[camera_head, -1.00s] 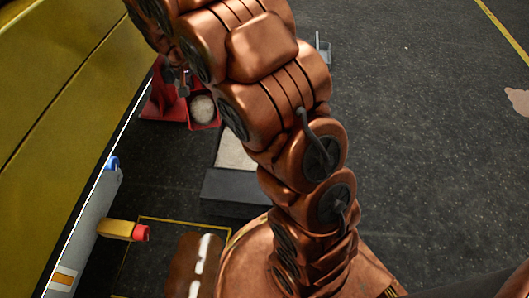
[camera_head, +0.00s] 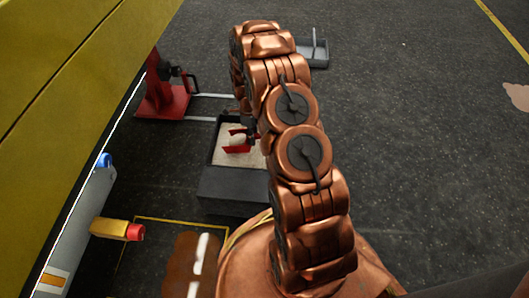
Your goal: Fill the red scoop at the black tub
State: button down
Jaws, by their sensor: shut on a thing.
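The black tub (camera_head: 232,192) stands on the floor left of my arm, with pale granular material (camera_head: 222,158) inside. The red scoop (camera_head: 236,150) is over the tub's area, near the far half of its opening. Pale material shows between the scoop's red edges; I cannot tell whether it lies in the scoop or is the tub's fill behind it. My gripper (camera_head: 252,134) is shut on the scoop at its right side, small and partly hidden by my copper arm. Whether the scoop touches the material is unclear.
A red stand (camera_head: 163,103) with a dark clamp-like part is beyond the tub to the left, with pale rails (camera_head: 210,96) beside it. A grey tray (camera_head: 312,53) lies farther back. A yellow panel (camera_head: 70,60) edges the left. Open floor lies to the right.

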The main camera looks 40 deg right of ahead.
jog(key=s+d+f+m, duration=0.1)
jog(key=f+m, duration=0.1)
jog(key=s+f+m, duration=0.1)
jog(key=f, duration=0.1)
jog(key=s+d+f+m+t+y, duration=0.1)
jog(key=s+f+m, duration=0.1)
jog(key=f, duration=0.1)
jog(key=shift+d+m, duration=0.3)
jog(key=shift+d, duration=0.05)
jog(key=shift+r+p, duration=1.75)
jog(key=shift+r, duration=5.05)
